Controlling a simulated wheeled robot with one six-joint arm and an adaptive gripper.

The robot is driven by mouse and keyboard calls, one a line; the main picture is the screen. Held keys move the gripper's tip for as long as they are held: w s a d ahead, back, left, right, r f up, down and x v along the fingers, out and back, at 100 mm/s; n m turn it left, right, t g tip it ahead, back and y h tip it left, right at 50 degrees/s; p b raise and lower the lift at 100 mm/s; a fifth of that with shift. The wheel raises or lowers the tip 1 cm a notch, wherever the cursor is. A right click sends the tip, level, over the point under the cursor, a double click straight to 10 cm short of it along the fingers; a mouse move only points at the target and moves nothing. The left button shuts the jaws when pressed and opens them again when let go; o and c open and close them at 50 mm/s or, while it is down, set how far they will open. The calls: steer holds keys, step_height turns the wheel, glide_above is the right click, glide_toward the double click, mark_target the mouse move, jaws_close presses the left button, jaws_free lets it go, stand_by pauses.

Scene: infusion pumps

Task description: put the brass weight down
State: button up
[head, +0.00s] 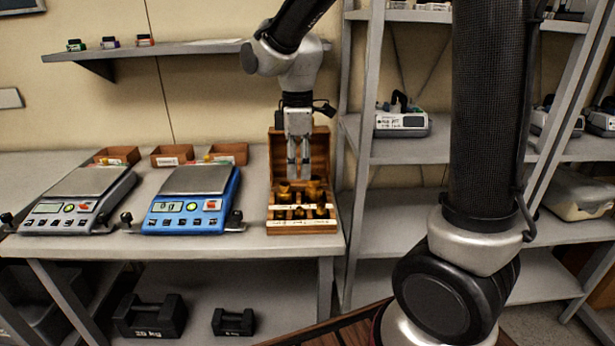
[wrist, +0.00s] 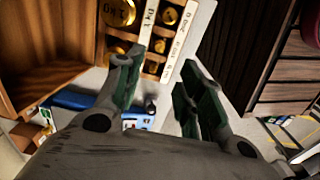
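The open wooden weight box (head: 272,228) stands at the right end of the bench, lid raised at the back. Several brass weights, such as one at the left (head: 283,190) and one at the right (head: 314,188), stand in its slots. The wrist view shows brass weights too, including a large one (wrist: 118,13). My gripper (head: 299,172) points down just above the box, in front of the lid. In the wrist view its fingers (wrist: 162,72) are apart, with no weight visible between them. Whether a fingertip touches a weight cannot be told.
A blue scale (head: 196,181) and a grey scale (head: 84,182) stand left of the box, their plates empty. Small wooden bins (head: 172,156) are behind them. A shelf rack (head: 362,222) stands right of the bench. Dark weights (head: 150,316) lie on the lower shelf.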

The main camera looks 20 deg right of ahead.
steer(key=s+d+r+m+t, duration=0.2)
steer(key=s+d+r+m, duration=0.2)
steer(key=s+d+m, duration=0.3)
steer(key=s+d+r+m+t, duration=0.2)
steer(key=s+d+r+m, duration=0.2)
steer(key=s+d+m, duration=0.3)
steer(key=s+d, duration=0.1)
steer(key=s, duration=0.4)
steer(key=shift+r, duration=0.1)
steer(key=shift+c, duration=0.5)
